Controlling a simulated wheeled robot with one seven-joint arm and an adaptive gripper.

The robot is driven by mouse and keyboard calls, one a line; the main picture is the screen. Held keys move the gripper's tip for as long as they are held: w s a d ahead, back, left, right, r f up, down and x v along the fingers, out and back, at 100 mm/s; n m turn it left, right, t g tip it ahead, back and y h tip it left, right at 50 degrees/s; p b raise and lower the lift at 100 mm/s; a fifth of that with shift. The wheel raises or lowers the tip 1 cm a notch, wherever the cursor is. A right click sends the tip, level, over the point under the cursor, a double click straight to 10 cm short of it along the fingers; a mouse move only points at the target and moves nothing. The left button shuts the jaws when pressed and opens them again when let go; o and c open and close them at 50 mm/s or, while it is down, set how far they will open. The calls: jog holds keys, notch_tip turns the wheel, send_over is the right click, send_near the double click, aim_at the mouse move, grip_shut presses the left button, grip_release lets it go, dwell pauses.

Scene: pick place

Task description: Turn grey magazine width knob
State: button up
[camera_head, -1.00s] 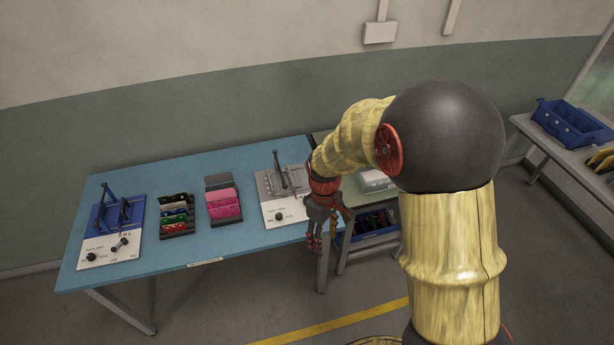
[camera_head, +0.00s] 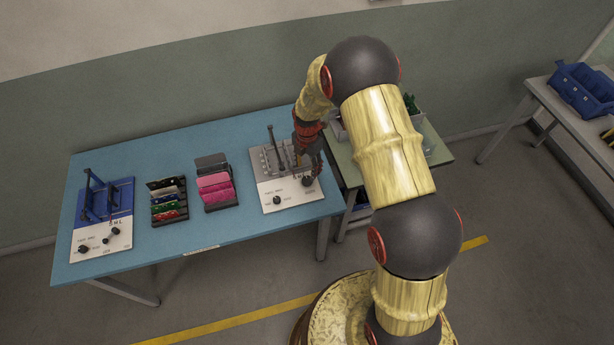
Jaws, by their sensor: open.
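The grey magazine (camera_head: 262,160) stands on a white panel (camera_head: 292,196) at the right end of the blue table. It has a dark upright lever and several grey slots. One black knob (camera_head: 277,200) is on the panel's lower left. A second black knob (camera_head: 308,182) is at the panel's right, beside small letters. The labels are too small to read which knob sets the width. My gripper (camera_head: 308,170) is open, pointing down over the right side of the panel, close to the second knob. Its fingers hide part of the magazine's right side. I cannot tell whether they touch the knob.
A blue magazine (camera_head: 122,197) with its own panel and knobs stands at the table's left end. Racks of coloured boards (camera_head: 168,214) and pink boards (camera_head: 214,180) stand between. A green-topped table (camera_head: 438,150) with containers is to the right. Blue bins (camera_head: 582,88) sit on a far-right table.

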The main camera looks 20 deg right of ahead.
aim_at(307, 180)
notch_tip(307, 180, down, 7)
jog(key=shift+s+f+b, duration=0.1)
jog(key=shift+f+b, duration=0.1)
jog(key=shift+b, duration=0.1)
jog(key=shift+c, duration=0.2)
jog(key=c, duration=1.1)
